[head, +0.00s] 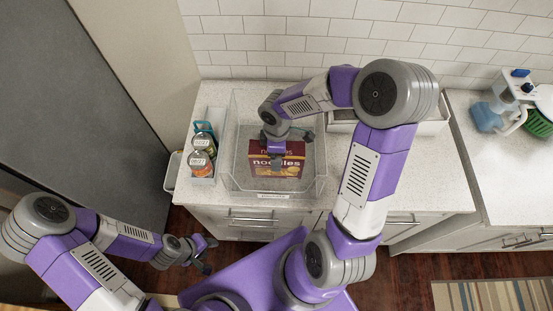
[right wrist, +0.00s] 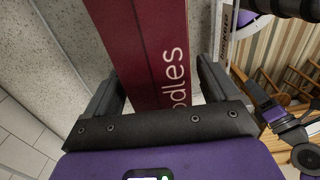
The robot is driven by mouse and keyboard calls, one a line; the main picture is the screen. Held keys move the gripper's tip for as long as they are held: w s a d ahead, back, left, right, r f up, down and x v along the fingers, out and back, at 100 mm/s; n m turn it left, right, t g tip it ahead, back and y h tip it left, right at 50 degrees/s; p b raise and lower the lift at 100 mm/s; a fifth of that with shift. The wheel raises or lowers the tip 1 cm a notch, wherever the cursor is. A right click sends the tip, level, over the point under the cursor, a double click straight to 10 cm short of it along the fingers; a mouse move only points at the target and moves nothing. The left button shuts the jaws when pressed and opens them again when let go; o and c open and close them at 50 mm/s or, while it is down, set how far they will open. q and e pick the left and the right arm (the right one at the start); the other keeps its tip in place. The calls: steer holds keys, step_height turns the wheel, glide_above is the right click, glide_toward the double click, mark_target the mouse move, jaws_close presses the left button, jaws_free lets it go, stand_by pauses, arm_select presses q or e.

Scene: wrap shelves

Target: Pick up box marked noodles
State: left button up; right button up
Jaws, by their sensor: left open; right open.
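The noodles box (head: 277,171) is dark red with "noodles" lettering and a food picture on its front. It stands inside a clear bin (head: 236,181) on the counter. My right gripper (head: 285,150) points down over the box's top, partly hiding it. In the right wrist view the box (right wrist: 150,50) lies between the two open fingers, with the ends of its lettering showing. A gap shows beside the fingers; I cannot tell whether either touches. My left gripper (head: 209,254) is open and empty, low in front of the counter's left end.
A narrow organizer (head: 211,123) with lidded jars (head: 199,163) stands left of the bin. A long light bin (head: 428,127) lies behind to the right. The counter's (head: 400,180) right part is clear.

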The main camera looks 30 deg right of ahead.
steer(key=shift+s+f, duration=0.1)
steer(key=shift+f, duration=0.45)
steer(key=c, duration=1.3)
